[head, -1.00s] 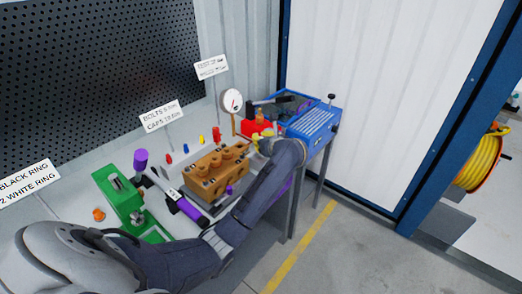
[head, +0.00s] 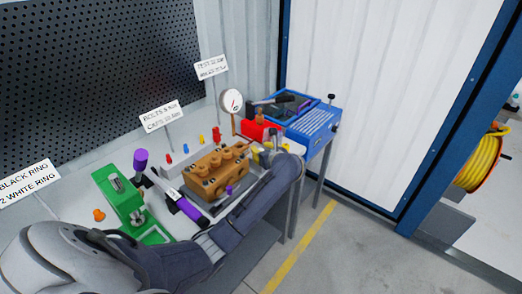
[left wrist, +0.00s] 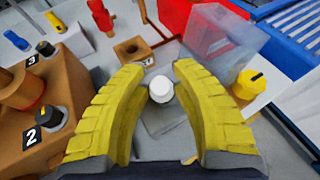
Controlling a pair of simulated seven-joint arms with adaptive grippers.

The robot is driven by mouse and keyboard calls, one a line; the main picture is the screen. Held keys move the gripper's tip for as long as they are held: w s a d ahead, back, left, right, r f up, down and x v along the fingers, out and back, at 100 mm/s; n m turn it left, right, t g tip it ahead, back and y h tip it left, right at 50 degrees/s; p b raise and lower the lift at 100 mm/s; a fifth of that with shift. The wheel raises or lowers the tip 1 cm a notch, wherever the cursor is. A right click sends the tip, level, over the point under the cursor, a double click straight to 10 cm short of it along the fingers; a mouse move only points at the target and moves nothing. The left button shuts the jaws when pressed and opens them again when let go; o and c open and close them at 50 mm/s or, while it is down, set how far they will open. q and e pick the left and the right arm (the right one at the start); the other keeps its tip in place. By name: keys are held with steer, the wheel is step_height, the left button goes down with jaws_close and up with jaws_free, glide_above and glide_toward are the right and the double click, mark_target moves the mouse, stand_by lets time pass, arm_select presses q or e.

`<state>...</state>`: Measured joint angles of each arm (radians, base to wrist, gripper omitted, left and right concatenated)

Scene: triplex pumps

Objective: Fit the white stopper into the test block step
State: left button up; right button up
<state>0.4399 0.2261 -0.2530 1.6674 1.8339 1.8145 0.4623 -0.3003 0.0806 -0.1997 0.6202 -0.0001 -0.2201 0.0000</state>
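The white stopper (left wrist: 160,90) shows as a round white top between my left fingers in the left wrist view. My left gripper (left wrist: 160,72) has two yellow ridged fingers spread on either side of it, with a narrow gap visible on each side. A small brown block with a round dark hole (left wrist: 144,54) stands just beyond the fingertips; it looks like the test block. In the head view my left gripper (head: 264,151) is at the right end of the bench, mostly hidden by its wrist. My right gripper is not in view.
The brown pump block (head: 218,172) with numbered ports stands left of the gripper. A red block (left wrist: 190,22), a translucent box (left wrist: 222,55) and a yellow-knobbed part (left wrist: 251,84) are close by. A gauge (head: 231,102) and blue toolbox (head: 312,122) stand behind.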

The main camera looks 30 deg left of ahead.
arm_select(q)
steer(key=shift+o, duration=0.9)
